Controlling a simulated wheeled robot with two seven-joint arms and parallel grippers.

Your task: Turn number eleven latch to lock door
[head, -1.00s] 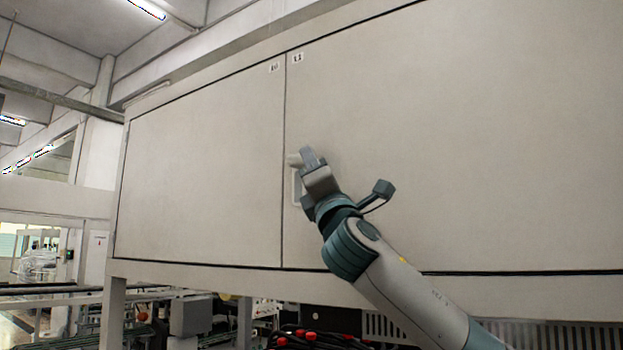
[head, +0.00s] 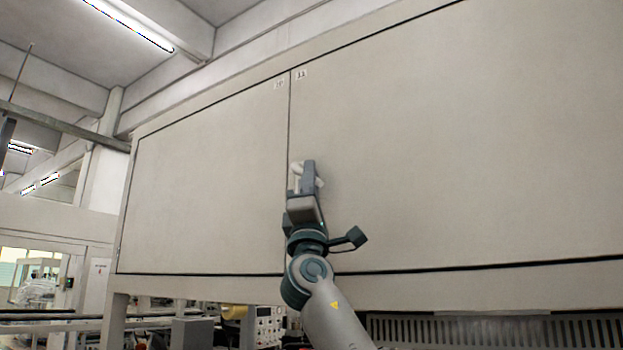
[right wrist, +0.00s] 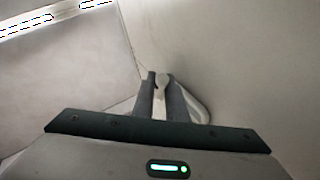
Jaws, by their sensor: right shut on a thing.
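In the right wrist view the two dark fingers of my right gripper (right wrist: 161,88) are shut on the pale latch (right wrist: 162,79), close to the door face. A pale rounded frame (right wrist: 197,106) shows beside the fingers. The latch's exact angle is hard to tell. My left gripper is not in view.
The neighbouring panel (head: 205,180), labelled 10, fills the left side of the cabinet. A dark vented grille (head: 500,330) and shop equipment (head: 250,325) are below the cabinet. The space in front of the doors looks clear.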

